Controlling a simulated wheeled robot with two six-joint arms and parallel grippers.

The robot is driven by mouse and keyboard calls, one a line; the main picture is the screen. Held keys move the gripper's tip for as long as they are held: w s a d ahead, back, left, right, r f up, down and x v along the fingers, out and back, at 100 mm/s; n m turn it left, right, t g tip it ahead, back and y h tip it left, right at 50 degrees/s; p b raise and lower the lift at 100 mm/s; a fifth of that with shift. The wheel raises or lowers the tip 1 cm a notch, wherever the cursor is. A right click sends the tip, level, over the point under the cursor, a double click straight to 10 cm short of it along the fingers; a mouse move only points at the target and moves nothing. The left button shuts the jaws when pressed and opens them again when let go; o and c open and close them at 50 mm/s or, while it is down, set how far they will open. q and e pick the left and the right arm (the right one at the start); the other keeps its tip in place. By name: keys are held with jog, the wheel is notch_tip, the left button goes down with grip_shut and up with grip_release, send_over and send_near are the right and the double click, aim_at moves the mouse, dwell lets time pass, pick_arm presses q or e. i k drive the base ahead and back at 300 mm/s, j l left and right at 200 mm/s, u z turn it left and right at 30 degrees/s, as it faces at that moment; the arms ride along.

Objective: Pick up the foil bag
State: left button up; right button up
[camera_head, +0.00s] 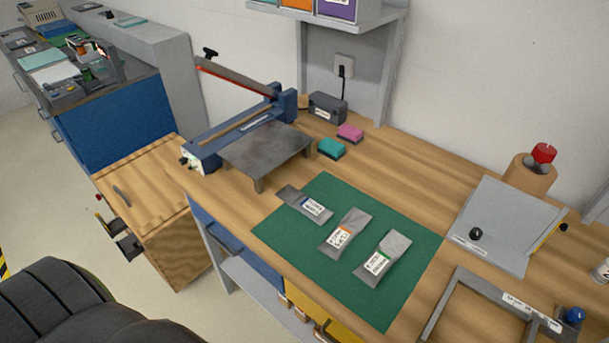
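Three silver foil bags lie flat and apart on a green mat (375,301) on the wooden bench. The left foil bag (289,193) has a white label with a blue mark. The middle foil bag (354,218) has a white label with an orange mark. The right foil bag (397,242) has a white label with a green mark. The label print is too small to read. Neither of my grippers is in view.
Teal (331,148) and pink (350,132) blocks lie behind. A grey plate (505,222) and frame (462,293) are right. A black ribbed shape (75,300) fills the lower left.

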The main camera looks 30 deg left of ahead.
aim_at(317, 212)
jog(key=u, duration=0.9)
jog(key=j+z, duration=0.15)
jog(key=j, duration=0.2)
jog(key=i, duration=0.05)
